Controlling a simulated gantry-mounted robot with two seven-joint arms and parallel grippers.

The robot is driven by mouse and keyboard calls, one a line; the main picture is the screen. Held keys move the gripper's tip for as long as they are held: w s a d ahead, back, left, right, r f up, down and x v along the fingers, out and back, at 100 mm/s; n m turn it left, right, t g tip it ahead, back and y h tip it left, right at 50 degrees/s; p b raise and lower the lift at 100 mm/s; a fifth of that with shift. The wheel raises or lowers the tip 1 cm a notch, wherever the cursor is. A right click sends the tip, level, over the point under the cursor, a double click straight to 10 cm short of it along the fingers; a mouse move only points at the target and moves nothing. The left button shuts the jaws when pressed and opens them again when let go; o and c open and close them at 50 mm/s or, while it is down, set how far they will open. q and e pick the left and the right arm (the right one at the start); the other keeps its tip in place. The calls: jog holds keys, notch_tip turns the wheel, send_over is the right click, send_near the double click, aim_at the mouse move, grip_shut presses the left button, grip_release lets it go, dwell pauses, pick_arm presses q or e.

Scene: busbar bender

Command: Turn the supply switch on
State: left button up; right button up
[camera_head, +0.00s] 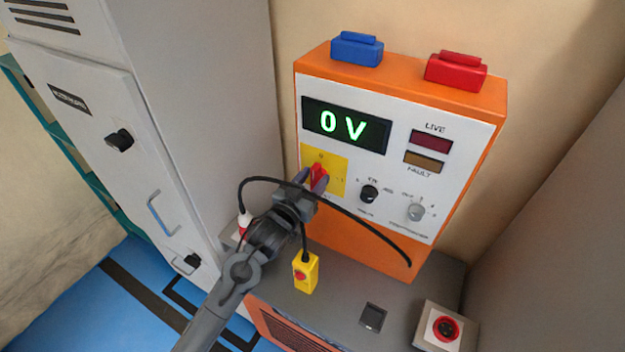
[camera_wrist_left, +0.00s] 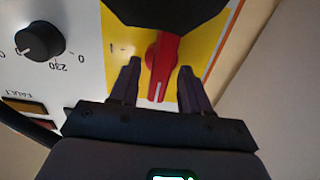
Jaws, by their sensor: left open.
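The supply switch is a red rotary handle (camera_head: 318,178) on a yellow plate (camera_head: 337,172) at the left of the orange unit's white front panel. In the left wrist view the red handle (camera_wrist_left: 161,68) stands between the two fingers, with a gap on each side. My left gripper (camera_head: 313,182) is at the switch with its jaws open, and it shows in the left wrist view too (camera_wrist_left: 156,88). The display (camera_head: 345,124) reads 0 V in green. The LIVE lamp (camera_head: 431,141) and FAULT lamp (camera_head: 425,161) look dark. My right gripper is not in view.
A black knob (camera_head: 370,193) and a grey knob (camera_head: 416,211) sit right of the switch. A black cable crosses the panel near my arm, and a yellow pendant (camera_head: 305,272) hangs below. A red emergency button (camera_head: 445,327) is at lower right. A grey cabinet (camera_head: 190,90) stands left.

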pick_arm(q)
jog(key=shift+c, duration=0.5)
grip_shut()
jog(key=m, duration=0.3)
jog(key=shift+s+d+m+p, duration=0.1)
jog(key=shift+m+p, duration=0.2)
jog(key=shift+p, duration=0.05)
jog(key=m, duration=0.4)
jog(key=shift+d+f+m, duration=0.1)
jog(key=shift+f+m, duration=0.1)
jog(key=shift+m, duration=0.1)
jog(key=m, duration=0.5)
jog(key=shift+s+d+f, duration=0.1)
jog(key=shift+f, duration=0.15)
jog(key=m+b, duration=0.1)
jog(key=m, duration=0.2)
jog(key=shift+f, duration=0.1)
jog(key=shift+m, duration=0.9)
